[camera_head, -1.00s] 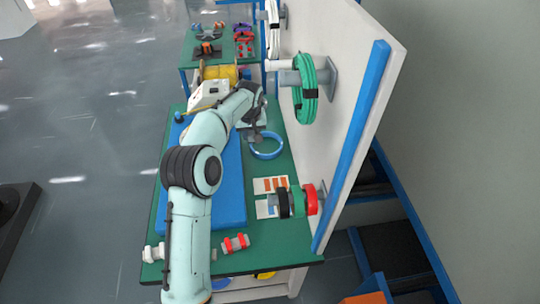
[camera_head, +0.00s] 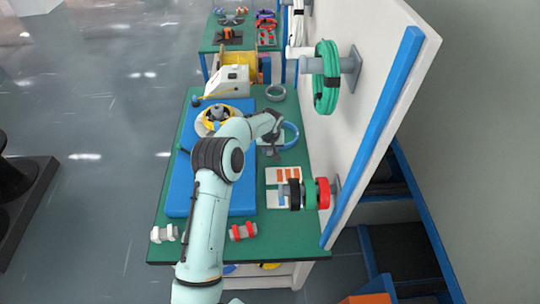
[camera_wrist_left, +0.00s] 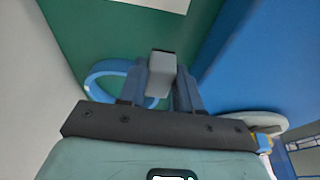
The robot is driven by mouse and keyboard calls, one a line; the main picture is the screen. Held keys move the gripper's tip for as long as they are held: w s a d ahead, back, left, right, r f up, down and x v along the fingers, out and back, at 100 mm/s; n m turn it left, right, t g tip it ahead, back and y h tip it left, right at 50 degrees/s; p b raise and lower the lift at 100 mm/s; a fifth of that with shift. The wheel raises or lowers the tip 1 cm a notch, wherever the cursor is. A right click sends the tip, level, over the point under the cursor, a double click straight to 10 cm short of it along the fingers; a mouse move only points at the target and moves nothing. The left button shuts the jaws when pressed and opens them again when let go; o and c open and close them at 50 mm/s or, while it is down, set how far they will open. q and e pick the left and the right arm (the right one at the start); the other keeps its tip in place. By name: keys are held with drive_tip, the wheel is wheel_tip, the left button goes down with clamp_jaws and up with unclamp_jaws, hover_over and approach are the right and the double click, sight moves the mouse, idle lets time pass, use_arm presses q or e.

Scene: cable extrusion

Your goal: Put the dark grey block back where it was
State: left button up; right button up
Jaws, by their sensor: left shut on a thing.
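My left gripper (camera_head: 273,143) is over the green bench top, just left of a blue cable ring (camera_head: 291,136). In the left wrist view, its two fingers (camera_wrist_left: 160,88) are shut on a grey block (camera_wrist_left: 161,74) with a darker far edge. The blue ring (camera_wrist_left: 104,76) lies beside the fingers there. In the head view the block is small and mostly hidden by the gripper, so its height above the bench cannot be told. My right gripper is not in view.
A blue mat (camera_head: 186,180) covers the bench's left part. A white panel (camera_head: 371,60) on the right carries a green coil (camera_head: 326,78) and a peg with black and red spools (camera_head: 322,193).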

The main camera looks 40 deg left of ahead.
sight(270, 155)
use_arm(q)
drive_tip(key=shift+f, duration=2.15)
drive_tip(key=shift+f, duration=0.1)
drive_tip(key=o, duration=1)
drive_tip(key=shift+c, duration=0.2)
drive_tip(key=v, duration=1.2)
drive_tip(key=shift+b, duration=0.45)
